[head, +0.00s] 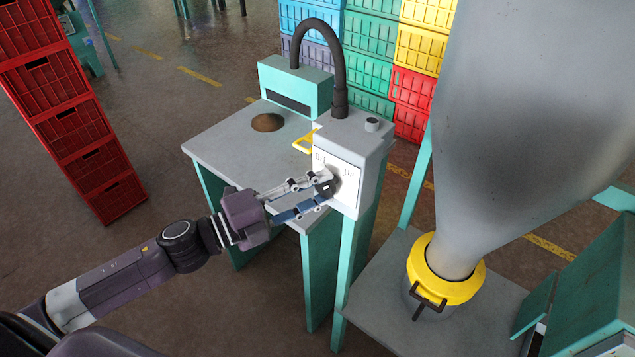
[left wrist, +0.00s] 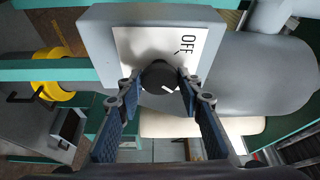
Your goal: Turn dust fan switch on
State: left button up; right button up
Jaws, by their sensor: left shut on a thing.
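The dust fan switch is a round black knob (head: 325,187) on the white label plate of a grey box (head: 370,155) on a teal stand. In the left wrist view the knob (left wrist: 157,74) has a short white mark pointing to the lower right. My left gripper (head: 322,187) is shut on the knob, one finger on each side, as the left wrist view (left wrist: 160,82) also shows. My right gripper is out of view.
A grey table (head: 225,150) with a brown pile (head: 267,122) and a teal unit (head: 295,88) stands behind the box. A large grey hopper (head: 520,130) with a yellow collar (head: 440,275) is on the right. Red crates (head: 60,110) are stacked at the left.

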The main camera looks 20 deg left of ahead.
pick_arm(q)
jog(key=shift+m+p, duration=0.3)
jog(key=shift+m, duration=0.3)
jog(key=o, duration=1.2)
jog(key=shift+c, duration=0.2)
jog(key=v, duration=1.2)
jog(key=shift+r, duration=0.25)
